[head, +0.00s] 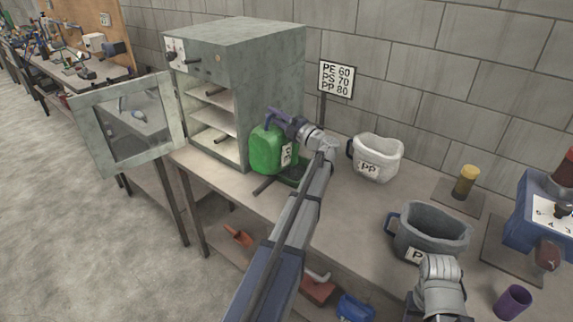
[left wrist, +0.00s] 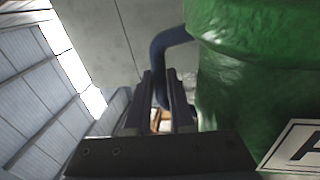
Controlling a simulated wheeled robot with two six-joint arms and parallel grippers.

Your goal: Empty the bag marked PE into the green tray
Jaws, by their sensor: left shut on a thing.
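My left gripper (head: 287,121) is shut on the blue handle, beside the bag's upper part. A white bag (head: 378,150) is marked PP. A grey bag (head: 432,232) has a label starting with P, the rest covered by my right gripper (head: 437,263), whose fingers I cannot make out.
A grey oven (head: 240,52) stands with its door (head: 128,122) swung open to the left. A sign (head: 336,79) lists PE 60, PS 70, PP 80. A yellow-topped cylinder (head: 467,181), a blue device (head: 540,207) and a purple cup (head: 512,301) are at the right.

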